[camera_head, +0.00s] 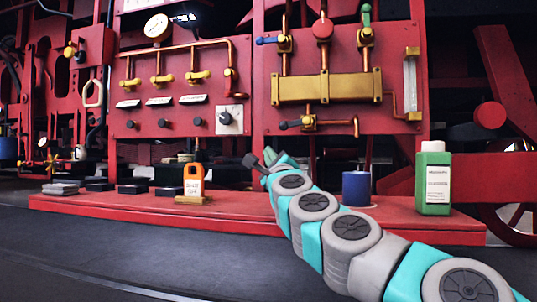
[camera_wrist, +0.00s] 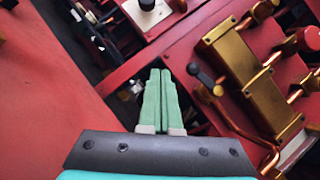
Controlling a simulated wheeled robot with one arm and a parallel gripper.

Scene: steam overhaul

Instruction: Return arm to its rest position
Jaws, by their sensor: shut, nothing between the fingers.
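My arm reaches from the lower right of the head view toward the red machine. My gripper (camera_head: 268,160) is at its far end, in front of the gap below the two red valve panels. In the wrist view the green fingers of my gripper (camera_wrist: 160,85) lie together, side by side, with nothing between them. They point toward the lower edge of the panels, with a brass block (camera_wrist: 240,75) and copper pipes to the right. I cannot tell from the head view how far the fingertips are from the panel.
A red ledge (camera_head: 330,218) runs below the panels. Several dark blocks (camera_head: 133,188) lie at the left. A black-handled lever (camera_head: 300,125) sticks out above my gripper.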

